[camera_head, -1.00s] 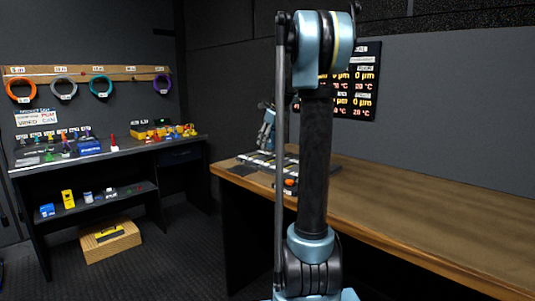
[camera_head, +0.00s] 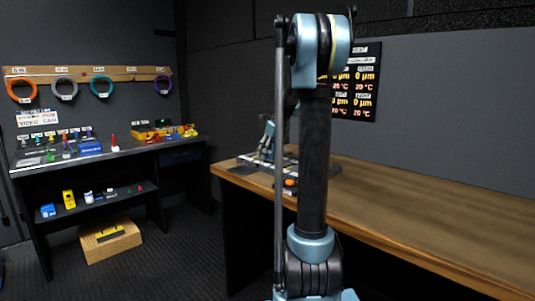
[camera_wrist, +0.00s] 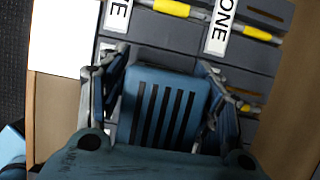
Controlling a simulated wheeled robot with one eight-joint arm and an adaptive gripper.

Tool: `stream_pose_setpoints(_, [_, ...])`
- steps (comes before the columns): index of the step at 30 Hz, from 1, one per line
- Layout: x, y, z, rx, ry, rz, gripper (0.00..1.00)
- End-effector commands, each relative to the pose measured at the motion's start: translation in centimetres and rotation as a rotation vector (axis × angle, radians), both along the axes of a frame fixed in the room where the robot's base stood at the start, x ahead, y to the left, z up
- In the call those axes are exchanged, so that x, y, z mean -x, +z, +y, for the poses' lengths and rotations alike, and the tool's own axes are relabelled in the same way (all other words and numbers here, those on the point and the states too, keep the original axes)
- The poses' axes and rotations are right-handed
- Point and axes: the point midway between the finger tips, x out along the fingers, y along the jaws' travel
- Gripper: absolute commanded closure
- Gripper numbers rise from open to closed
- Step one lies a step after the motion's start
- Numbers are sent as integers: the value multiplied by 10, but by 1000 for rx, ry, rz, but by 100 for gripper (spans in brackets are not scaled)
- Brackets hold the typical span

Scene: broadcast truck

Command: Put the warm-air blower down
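Whether the blower touches the tray cannot be told. In the head view my gripper (camera_head: 267,140) is low over the back left of the wooden bench (camera_head: 430,225), partly behind my arm, and the blower cannot be made out there.
A small orange-topped item (camera_head: 290,183) lies near the bench's front left edge. A white sheet (camera_wrist: 62,38) lies beside the tray. The bench's right side is clear. A dark shelf unit (camera_head: 110,155) with small items stands at left, a wooden crate (camera_head: 112,240) beneath.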

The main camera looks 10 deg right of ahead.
Motion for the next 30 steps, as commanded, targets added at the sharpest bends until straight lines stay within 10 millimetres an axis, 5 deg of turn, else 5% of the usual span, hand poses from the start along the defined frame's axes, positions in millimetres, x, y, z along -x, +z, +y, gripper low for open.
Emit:
stream_pose_setpoints(14, [2, 8, 0, 0, 1, 0, 34])
stream_pose_setpoints(30, [31, 95, -20, 1, 2, 0, 34])
